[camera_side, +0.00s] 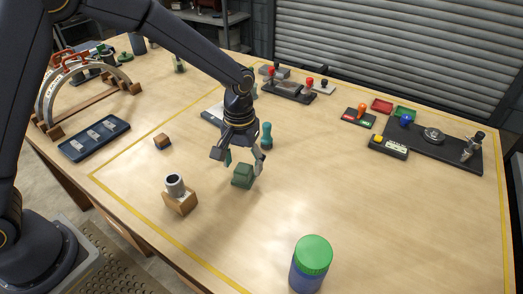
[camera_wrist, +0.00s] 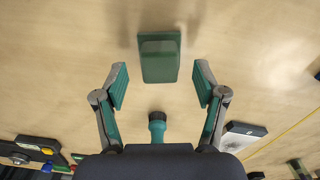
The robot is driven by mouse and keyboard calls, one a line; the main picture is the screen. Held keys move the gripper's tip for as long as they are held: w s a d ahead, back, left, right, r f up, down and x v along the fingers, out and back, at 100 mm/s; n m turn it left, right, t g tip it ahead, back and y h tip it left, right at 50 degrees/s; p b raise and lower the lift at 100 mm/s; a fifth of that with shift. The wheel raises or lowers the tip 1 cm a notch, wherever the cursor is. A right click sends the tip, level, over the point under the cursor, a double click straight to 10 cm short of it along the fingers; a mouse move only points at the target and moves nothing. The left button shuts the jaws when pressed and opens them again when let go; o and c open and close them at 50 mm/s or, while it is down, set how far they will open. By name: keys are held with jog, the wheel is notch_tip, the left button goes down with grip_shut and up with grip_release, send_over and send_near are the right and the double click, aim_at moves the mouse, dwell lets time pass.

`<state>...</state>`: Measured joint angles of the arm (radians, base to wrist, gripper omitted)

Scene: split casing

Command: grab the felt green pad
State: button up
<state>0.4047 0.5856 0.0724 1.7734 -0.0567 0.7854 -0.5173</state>
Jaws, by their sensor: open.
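The green pad (camera_side: 243,175) is a small dark green block on the wooden table, inside the yellow line. In the wrist view the pad (camera_wrist: 159,57) lies ahead of the fingertips, centred between them sideways. My gripper (camera_side: 241,160) is open above and beside the pad in the side view. In the wrist view my gripper (camera_wrist: 160,84) has both teal-padded fingers spread wide, with nothing between them. I cannot tell the exact height of the fingertips over the pad.
A teal knobbed post (camera_side: 266,136) stands just behind the gripper. A wooden block with a grey cylinder (camera_side: 176,186) is to the left, near a small brown cube (camera_side: 162,141). A green-lidded blue jar (camera_side: 311,262) stands at the front. Table right of the pad is clear.

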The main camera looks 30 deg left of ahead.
notch_tip(320, 180, down, 3)
jog(key=shift+r, duration=0.2)
jog(key=c, duration=1.3)
jog(key=shift+o, duration=0.2)
jog(key=shift+r, duration=0.1)
